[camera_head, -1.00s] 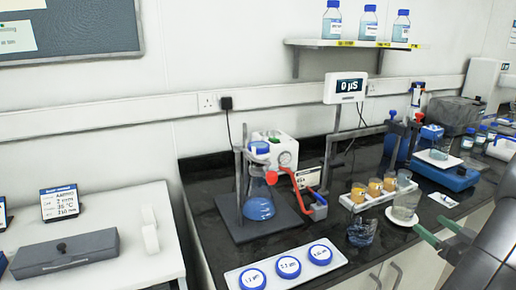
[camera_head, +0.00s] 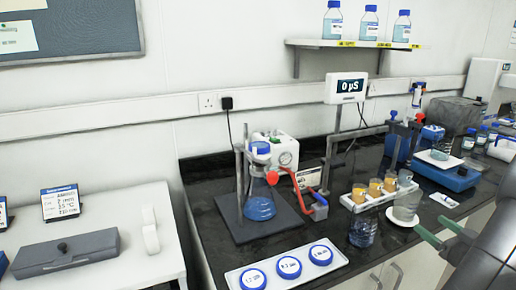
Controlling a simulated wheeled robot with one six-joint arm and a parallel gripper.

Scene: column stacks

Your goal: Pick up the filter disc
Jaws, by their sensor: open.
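My gripper (camera_head: 434,230) has green fingers, spread apart and empty. It is at the lower right, well to the right of the tray, near the bench's front edge.
A flask of blue liquid (camera_head: 259,204) stands on a dark stand left of centre, with a red hose beside it.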

